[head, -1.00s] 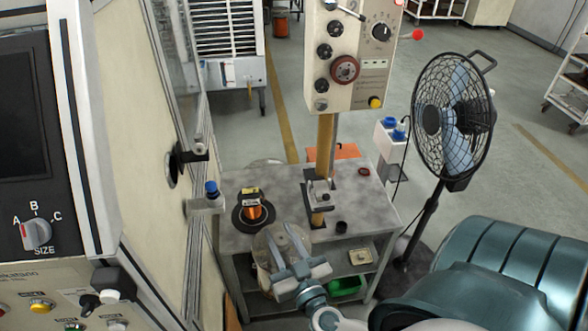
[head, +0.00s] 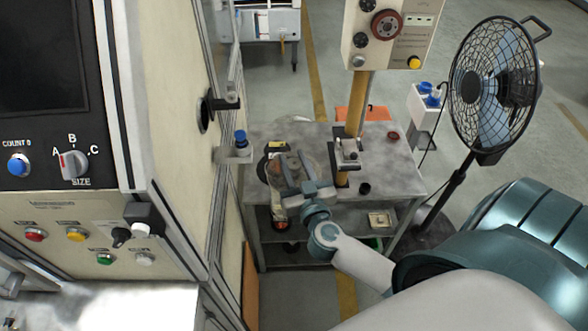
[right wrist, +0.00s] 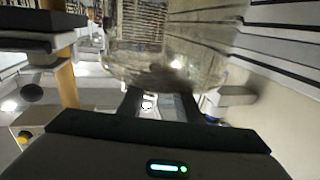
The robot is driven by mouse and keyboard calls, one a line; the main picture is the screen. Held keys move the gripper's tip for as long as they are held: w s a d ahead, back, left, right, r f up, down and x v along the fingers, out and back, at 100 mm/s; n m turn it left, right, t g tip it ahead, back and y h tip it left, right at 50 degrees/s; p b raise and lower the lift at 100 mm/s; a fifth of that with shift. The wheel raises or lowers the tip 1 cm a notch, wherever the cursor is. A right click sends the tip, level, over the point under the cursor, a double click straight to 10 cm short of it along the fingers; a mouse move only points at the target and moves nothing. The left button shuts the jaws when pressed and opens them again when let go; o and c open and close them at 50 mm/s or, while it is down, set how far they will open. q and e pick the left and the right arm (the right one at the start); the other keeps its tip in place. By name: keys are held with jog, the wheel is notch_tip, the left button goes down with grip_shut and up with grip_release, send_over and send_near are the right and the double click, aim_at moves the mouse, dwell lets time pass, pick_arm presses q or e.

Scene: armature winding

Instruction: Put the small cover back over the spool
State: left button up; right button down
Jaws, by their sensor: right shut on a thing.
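The clear, see-through cover (head: 299,131) is held by my right gripper (head: 287,161), whose fingers are shut on it. In the head view it overlaps the spool on the grey table, so the spool is mostly hidden behind cover and gripper. The spool's black base (head: 263,170) and yellow-black label (head: 277,145) show at its left edge. I cannot tell whether the cover is around the spool or still above it. In the right wrist view the cover (right wrist: 165,68) fills the space beyond the fingertips (right wrist: 160,100). My left gripper is not in view.
A post with a control box (head: 388,35) rises from the table (head: 385,178) right of the gripper. The machine (head: 170,100) with a blue-topped bracket (head: 238,147) stands close on the left. A fan (head: 492,85) stands right. The table's right side is mostly clear.

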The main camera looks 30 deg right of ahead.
jog(key=d+b+x, duration=0.1)
jog(key=x, duration=2.4)
notch_tip(320, 180, down, 9)
jog(key=b, duration=0.5)
jog(key=shift+d, duration=0.25)
jog(key=shift+f+b, duration=0.15)
jog(key=shift+b, duration=0.25)
jog(key=shift+f+b, duration=0.8)
jog(key=shift+f, duration=0.4)
jog(key=c, duration=1.2)
grip_release()
